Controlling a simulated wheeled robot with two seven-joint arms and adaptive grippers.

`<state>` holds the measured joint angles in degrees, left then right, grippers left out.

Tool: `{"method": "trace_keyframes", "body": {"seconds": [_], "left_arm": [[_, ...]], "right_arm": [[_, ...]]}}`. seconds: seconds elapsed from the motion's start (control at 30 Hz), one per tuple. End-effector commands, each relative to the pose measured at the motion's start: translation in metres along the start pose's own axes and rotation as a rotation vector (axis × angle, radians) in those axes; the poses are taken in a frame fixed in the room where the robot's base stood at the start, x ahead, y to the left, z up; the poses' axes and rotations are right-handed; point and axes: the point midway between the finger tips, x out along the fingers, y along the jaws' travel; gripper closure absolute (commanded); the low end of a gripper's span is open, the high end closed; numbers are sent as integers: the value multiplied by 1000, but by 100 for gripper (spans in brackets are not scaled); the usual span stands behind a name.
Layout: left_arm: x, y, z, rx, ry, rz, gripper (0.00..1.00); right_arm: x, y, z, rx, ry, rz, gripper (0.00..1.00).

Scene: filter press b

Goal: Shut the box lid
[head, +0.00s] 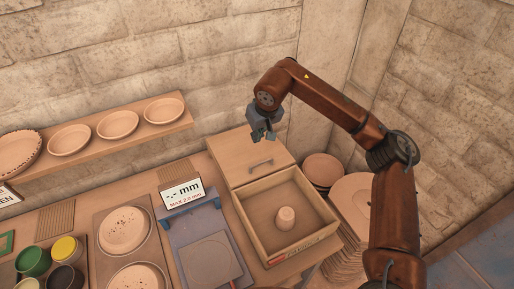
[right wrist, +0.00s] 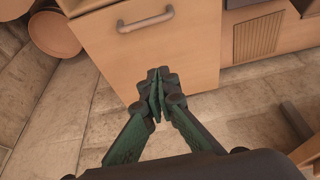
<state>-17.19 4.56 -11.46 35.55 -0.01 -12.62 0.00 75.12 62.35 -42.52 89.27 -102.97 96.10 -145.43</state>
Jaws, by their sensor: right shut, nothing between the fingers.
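The wooden box (head: 247,228) stands open on the bench, with a small round pale piece (head: 286,218) inside it. Its lid (head: 235,150) is swung back behind the box, with a dark bar handle (head: 262,163) on the face I see. The lid (right wrist: 180,45) and handle (right wrist: 146,20) also show in the right wrist view. My right gripper (head: 263,134) is at the lid's far edge; in the right wrist view its fingers (right wrist: 156,82) are shut and empty close to that edge. I cannot tell whether they touch it. My left gripper is not in view.
A shelf (head: 100,149) with several bowls runs along the brick wall, which is close behind the lid. Coloured cups (head: 66,248) stand at lower left.

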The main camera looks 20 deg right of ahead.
Motion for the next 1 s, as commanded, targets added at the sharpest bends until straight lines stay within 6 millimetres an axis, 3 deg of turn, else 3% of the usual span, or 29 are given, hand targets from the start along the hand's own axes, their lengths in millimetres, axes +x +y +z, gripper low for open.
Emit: {"method": "trace_keyframes", "body": {"seconds": [0.47, 0.73, 1.0], "left_arm": [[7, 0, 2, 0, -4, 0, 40], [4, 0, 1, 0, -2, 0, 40], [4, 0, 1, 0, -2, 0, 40]], "right_arm": [[94, -1, 2, 3, -3, -2, 100], [86, 0, 34, 1, 0, -1, 100], [85, -1, 40, 3, 0, -1, 100]]}}
